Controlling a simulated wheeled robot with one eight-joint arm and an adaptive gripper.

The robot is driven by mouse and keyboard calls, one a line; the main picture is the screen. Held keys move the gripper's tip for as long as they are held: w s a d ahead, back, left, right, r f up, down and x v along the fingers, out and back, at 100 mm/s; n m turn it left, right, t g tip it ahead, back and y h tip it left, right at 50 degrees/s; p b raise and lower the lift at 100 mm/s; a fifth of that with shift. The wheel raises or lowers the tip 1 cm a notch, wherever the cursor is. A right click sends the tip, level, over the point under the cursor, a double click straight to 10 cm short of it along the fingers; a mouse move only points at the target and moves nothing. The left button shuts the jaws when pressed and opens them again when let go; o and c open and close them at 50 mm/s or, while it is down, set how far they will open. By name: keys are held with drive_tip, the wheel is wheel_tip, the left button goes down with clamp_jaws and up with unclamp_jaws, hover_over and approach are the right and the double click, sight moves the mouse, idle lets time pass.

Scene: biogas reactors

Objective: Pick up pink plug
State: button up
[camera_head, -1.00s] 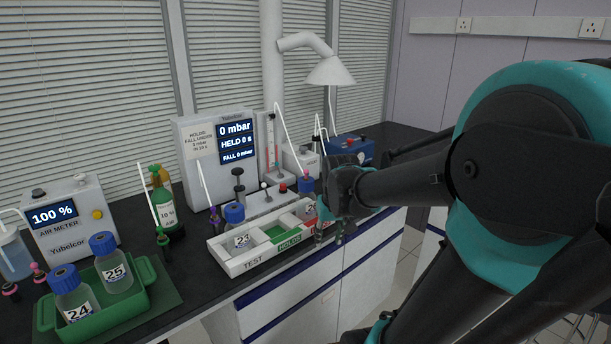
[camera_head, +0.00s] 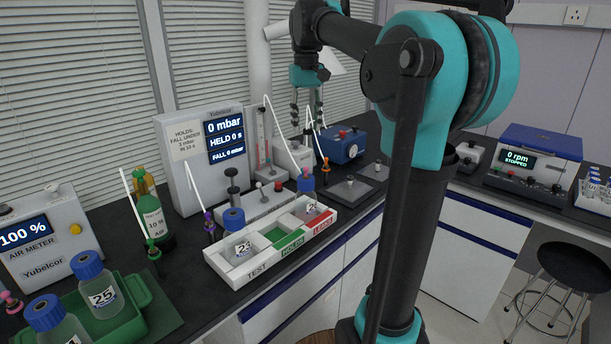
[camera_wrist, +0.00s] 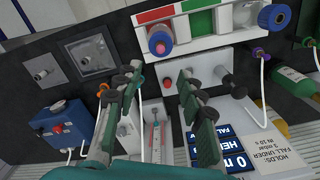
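A small pink plug (camera_head: 9,299) stands at the far left edge of the head view, below the air meter, partly cut off. Pink also tops the blue cap of the bottle (camera_head: 306,181) in the tray's red compartment. In the wrist view this pink-red top (camera_wrist: 159,42) lies beyond my fingertips. My gripper (camera_head: 306,122) hangs fingers down above the back of the bench, right of the pressure display. In the wrist view my gripper (camera_wrist: 160,80) has its two fingers spread apart with nothing held between them.
The white tray (camera_head: 236,281) holds bottles in its end compartments; its green compartment is empty. An orange plug (camera_head: 325,166), purple plug (camera_head: 209,226) and green plug (camera_head: 154,249) stand with tubes. A green bottle (camera_head: 152,218) and green crate (camera_head: 138,297) are left; a blue box (camera_head: 347,147) is right.

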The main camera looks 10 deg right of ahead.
sight(306, 168)
wheel_tip(306, 168, down, 14)
drive_tip(key=shift+w+a+f, duration=0.1)
drive_tip(key=shift+f, duration=0.15)
idle(0.4)
drive_tip(key=shift+c, duration=0.2)
clamp_jaws()
